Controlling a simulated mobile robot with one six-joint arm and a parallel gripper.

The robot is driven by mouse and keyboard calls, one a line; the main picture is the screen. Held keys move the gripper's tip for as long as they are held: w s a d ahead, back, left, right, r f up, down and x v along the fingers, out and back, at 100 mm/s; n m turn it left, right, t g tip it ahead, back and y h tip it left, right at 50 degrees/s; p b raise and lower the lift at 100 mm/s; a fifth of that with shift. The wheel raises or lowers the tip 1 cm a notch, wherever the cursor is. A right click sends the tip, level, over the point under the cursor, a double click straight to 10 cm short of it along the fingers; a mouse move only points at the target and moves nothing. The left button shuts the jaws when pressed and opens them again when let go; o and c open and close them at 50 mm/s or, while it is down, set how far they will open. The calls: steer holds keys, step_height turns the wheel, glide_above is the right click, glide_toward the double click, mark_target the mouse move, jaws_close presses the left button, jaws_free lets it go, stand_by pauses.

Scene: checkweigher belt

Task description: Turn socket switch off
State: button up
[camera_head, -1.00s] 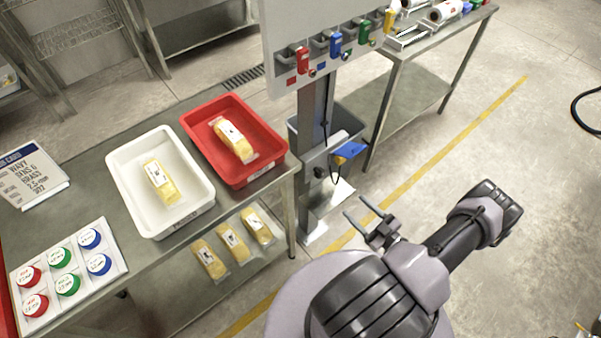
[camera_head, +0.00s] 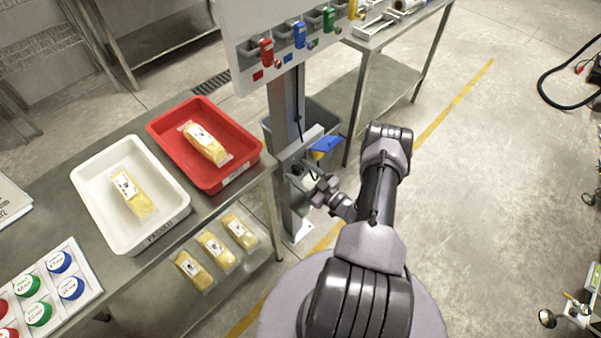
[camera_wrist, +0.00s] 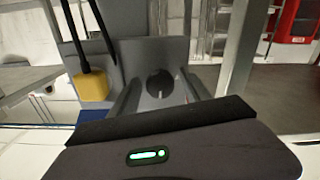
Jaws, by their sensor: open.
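The socket unit (camera_wrist: 155,50) is a grey housing on the post, with a round dark rotary switch (camera_wrist: 160,84) on its face. A pale line marks the knob. A yellow plug (camera_wrist: 92,88) with a dark cable sits beside it in the wrist view. In the head view, the switch is hidden by my gripper (camera_head: 305,176), while a blue flap (camera_head: 326,143) and the yellow plug (camera_head: 317,155) show above. In the wrist view, my open gripper (camera_wrist: 161,88) has one finger on either side of the knob; I cannot tell whether they touch it.
A steel table at left holds a white tray (camera_head: 80,178) and a red tray (camera_head: 160,128) with packages. Its edge is close to the post (camera_head: 290,215). A grey bin (camera_head: 335,121) stands behind the post. The floor at right is mostly clear.

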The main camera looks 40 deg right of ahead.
jaws_close()
stand_by(0.3)
steer(key=n+b, duration=0.1)
steer(key=n, duration=0.3)
steer(key=shift+f+b, duration=0.1)
steer(key=shift+b, duration=0.3)
steer(key=n+b, duration=0.1)
steer(key=n, duration=0.3)
steer(key=shift+n, duration=0.3)
steer(key=n, duration=0.4)
steer(key=shift+n+b, duration=0.3)
steer(key=shift+n, duration=2.3)
